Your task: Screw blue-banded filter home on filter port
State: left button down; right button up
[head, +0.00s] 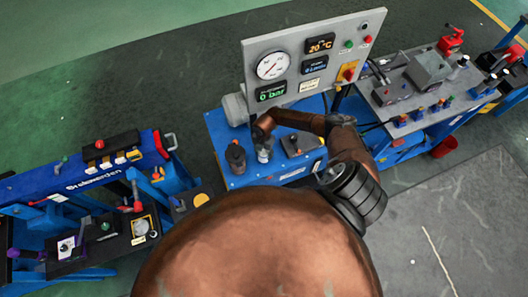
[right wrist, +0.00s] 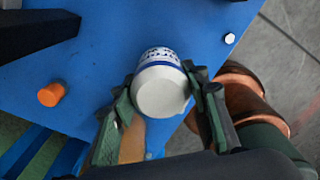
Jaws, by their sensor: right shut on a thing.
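The blue-banded filter (right wrist: 160,92) is a white cup-like cylinder with a blue printed band, in the middle of the right wrist view. My right gripper (right wrist: 158,88) has a finger on each side of it and is shut on it. In the head view the right gripper (head: 263,139) reaches down over the blue bench, with the small pale filter (head: 264,156) below it. The filter port cannot be seen; the filter and gripper cover the spot beneath. I cannot tell whether the filter touches it. My left gripper is not in view.
A grey gauge panel (head: 312,55) stands behind the blue bench (head: 222,130). A dark cylinder (head: 236,157) stands left of the filter, and a grey block (head: 299,144) right of it. An orange knob (right wrist: 51,95) shows in the wrist view. Another blue bench (head: 95,180) stands left.

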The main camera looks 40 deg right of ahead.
jog(key=shift+w+d, duration=0.1)
jog(key=m+p, duration=0.3)
jog(key=shift+r+m, duration=0.25)
jog(key=shift+m, duration=0.05)
jog(key=shift+f+m+p, duration=0.25)
jog(key=shift+m+p, duration=0.15)
jog(key=shift+m, duration=0.5)
jog(key=o, duration=1.5)
